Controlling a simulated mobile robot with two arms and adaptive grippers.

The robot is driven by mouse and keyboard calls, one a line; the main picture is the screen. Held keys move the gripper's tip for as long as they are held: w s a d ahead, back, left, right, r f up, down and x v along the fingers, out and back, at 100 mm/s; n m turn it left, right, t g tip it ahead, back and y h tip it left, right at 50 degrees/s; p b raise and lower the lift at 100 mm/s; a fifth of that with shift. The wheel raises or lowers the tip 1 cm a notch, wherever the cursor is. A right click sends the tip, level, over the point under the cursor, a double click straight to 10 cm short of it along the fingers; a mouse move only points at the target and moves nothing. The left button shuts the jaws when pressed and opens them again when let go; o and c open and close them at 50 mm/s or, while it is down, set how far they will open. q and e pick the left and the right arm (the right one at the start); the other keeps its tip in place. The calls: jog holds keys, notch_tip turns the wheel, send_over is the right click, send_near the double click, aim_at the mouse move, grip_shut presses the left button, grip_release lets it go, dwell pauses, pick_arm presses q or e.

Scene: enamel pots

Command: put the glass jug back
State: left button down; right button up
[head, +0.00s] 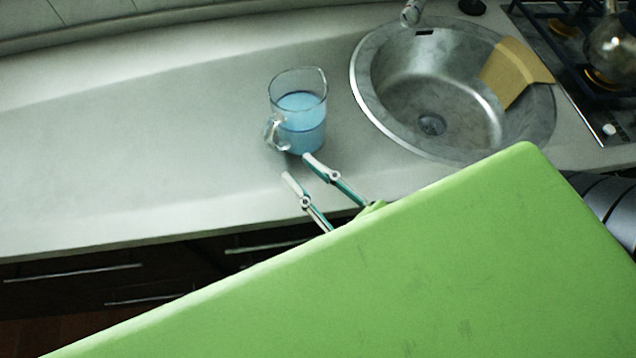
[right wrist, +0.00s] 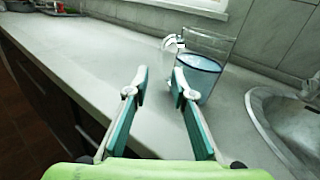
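The glass jug (head: 300,112) stands upright on the countertop, left of the sink, with blue liquid in it. Its handle (head: 272,132) points to the lower left in the head view. My right gripper (head: 297,166) is open and empty, with its fingertips just short of the jug on the near side. In the right wrist view the jug (right wrist: 200,72) is ahead of the open gripper (right wrist: 157,80), by the right finger, and its handle shows behind the fingertips. My left gripper is not in view.
A round metal sink (head: 395,95) is right of the jug, with a tan cloth or board (head: 515,72) over its rim. A gas hob (head: 592,75) with a glass kettle is at the far right. The counter (head: 130,150) left of the jug is clear. Dark drawers are below.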

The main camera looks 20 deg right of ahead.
jog(key=shift+b+v, duration=0.3)
jog(key=shift+v, duration=1.1)
dwell(0.8)
